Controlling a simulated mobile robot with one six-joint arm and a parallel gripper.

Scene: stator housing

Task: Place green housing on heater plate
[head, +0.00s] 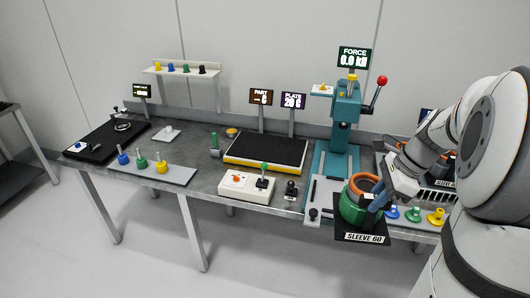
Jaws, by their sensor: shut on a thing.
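The green housing (352,211) is a round green body with an orange-brown ring at its top. It appears at the front right of the table, over a black plate (362,238) marked SLEEVE 60. My gripper (375,199) reaches in from the right and is shut on the housing's right side. Whether the housing rests on the black plate or hangs just above it, I cannot tell. The heater plate (266,149) is a flat black slab with a yellow front edge, in the middle of the table. Its top is bare.
A teal press (340,122) with a red-knobbed lever stands between the heater plate and my arm. A white control box (247,187) with a green-topped lever sits before the heater plate. Displays (293,101) rise behind it. Coloured plugs (413,214) stand at right.

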